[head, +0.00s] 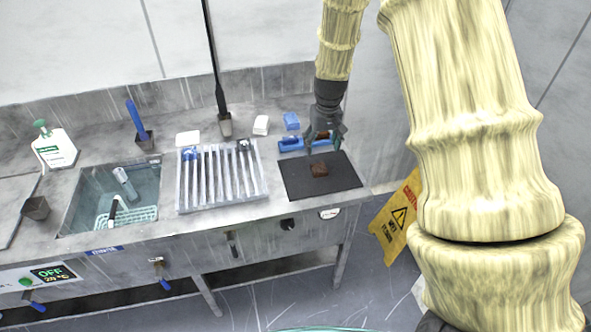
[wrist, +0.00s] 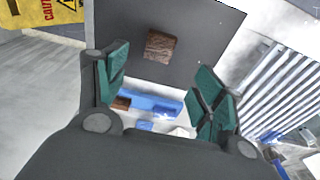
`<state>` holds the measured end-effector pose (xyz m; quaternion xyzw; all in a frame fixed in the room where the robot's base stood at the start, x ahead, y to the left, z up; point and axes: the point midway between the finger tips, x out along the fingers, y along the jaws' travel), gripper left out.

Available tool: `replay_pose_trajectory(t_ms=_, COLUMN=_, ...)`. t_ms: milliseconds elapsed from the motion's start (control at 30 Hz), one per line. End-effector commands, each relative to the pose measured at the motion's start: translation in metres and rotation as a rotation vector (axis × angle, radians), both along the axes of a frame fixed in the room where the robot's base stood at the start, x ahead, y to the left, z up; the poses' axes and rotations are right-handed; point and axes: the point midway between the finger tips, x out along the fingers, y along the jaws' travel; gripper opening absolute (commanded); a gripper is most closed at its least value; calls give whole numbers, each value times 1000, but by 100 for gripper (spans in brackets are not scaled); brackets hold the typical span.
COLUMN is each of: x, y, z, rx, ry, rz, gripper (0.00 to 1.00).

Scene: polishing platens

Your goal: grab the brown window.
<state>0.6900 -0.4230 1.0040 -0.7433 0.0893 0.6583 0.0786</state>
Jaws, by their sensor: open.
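The brown window (head: 319,169) is a small, square brown piece lying on a dark mat (head: 342,180) at the right end of the bench. In the wrist view the brown window (wrist: 163,45) lies beyond my fingertips, on the mat (wrist: 205,22). My gripper (head: 323,143) is open and empty, behind the piece and above the blue holder in the head view. Its green-padded fingers (wrist: 162,72) are spread wide in the wrist view and do not touch the piece.
A blue holder (wrist: 155,101) with a brown piece (wrist: 121,103) in it lies behind the mat. A slatted rack (head: 221,178) stands left of the mat, and a water-filled sink (head: 75,213) farther left. A yellow caution sign (head: 397,217) stands on the floor at right.

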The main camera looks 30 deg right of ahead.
Motion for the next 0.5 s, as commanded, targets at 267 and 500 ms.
replay_pose_trajectory(t_ms=267, x=3, y=-1, z=-28, rx=2, ry=3, rz=-1, gripper=70)
replay_pose_trajectory(t_ms=500, x=5, y=-1, z=-49, rx=2, ry=3, rz=1, gripper=70)
